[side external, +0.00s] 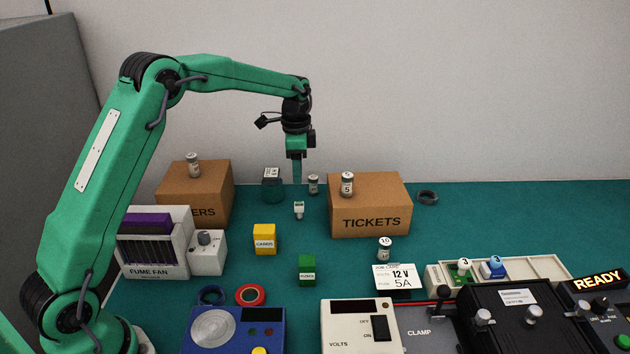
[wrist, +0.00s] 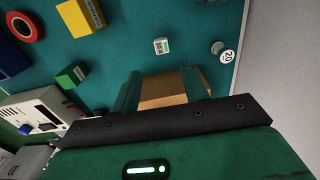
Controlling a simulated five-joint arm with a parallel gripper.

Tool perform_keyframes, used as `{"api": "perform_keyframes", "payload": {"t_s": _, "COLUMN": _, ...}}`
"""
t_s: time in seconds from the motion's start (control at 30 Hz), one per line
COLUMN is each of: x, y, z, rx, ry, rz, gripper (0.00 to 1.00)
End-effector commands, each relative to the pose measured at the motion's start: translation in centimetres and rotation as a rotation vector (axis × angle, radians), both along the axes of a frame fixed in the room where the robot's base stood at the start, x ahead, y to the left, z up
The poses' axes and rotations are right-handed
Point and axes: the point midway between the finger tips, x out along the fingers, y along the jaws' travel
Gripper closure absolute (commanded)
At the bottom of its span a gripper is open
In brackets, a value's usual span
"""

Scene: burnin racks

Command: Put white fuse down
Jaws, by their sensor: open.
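A small white piece with a dark-printed label (side external: 299,210), which looks like the white fuse, stands on the green mat in the middle of the table. It also shows in the wrist view (wrist: 161,46), ahead of my fingertips and apart from them. My gripper (side external: 297,181) points down above the mat, a little behind and above the white piece. In the wrist view my gripper (wrist: 160,84) has its two fingers spread with nothing held between them. Part of a brown box shows past the gap.
The TICKETS box (side external: 370,208) stands close on the right, with a canister on top. Another brown box (side external: 217,194) is at left. Canisters marked 20 (wrist: 227,57) and 10 (side external: 384,249), a yellow block (side external: 264,239) and a green block (side external: 307,270) stand around. The back-right mat is mostly clear.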

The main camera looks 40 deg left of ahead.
Motion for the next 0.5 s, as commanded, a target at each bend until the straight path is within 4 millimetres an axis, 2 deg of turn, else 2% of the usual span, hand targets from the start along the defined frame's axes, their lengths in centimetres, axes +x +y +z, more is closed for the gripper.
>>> {"api": "perform_keyframes", "payload": {"t_s": 0.27, "x": -2.6, "y": -1.3, "z": 4.1, "rx": 0.004, "ry": -0.055, "rz": 0.078, "gripper": 0.55}}
{"api": "perform_keyframes", "payload": {"t_s": 0.5, "x": -6.7, "y": -3.0, "z": 8.4, "rx": 0.001, "ry": -0.123, "rz": 0.184, "gripper": 0.55}}
